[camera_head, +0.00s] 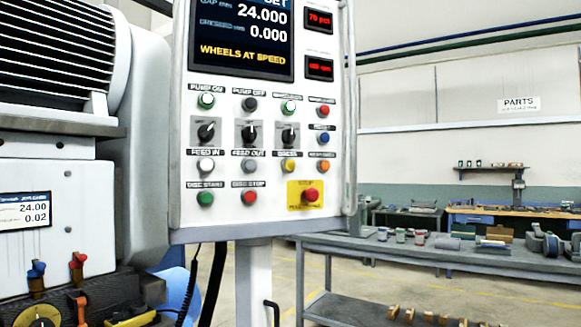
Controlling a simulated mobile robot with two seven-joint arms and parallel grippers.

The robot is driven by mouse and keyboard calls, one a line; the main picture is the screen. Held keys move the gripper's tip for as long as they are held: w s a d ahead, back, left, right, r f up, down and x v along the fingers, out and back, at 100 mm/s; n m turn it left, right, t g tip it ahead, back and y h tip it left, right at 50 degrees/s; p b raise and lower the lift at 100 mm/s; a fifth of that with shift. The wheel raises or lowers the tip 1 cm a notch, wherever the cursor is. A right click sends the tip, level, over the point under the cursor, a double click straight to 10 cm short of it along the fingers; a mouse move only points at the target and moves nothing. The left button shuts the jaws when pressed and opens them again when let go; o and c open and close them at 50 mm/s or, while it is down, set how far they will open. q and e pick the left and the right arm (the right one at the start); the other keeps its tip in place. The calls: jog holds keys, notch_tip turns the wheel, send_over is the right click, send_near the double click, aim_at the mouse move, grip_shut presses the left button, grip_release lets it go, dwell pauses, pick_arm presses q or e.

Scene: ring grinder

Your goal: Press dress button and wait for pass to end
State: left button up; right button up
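The control panel (181,150) stands upright in front of me on a pale post. A yellow button (289,165) sits in its lower button rows, under a small blurred label that seems to read DRESS. The screen (242,35) at the panel's top shows 24.000, 0.000 and the yellow words WHEELS AT SPEED. The pump-on button (206,100) and another green button (290,106) look lit. Neither of my grippers is in view.
A red stop button (311,195) on a yellow plate is at the panel's lower right. An orange button (323,166) sits right beside the yellow one. The grinder (62,172) fills the left. A grey workbench (400,250) stands behind on the right.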

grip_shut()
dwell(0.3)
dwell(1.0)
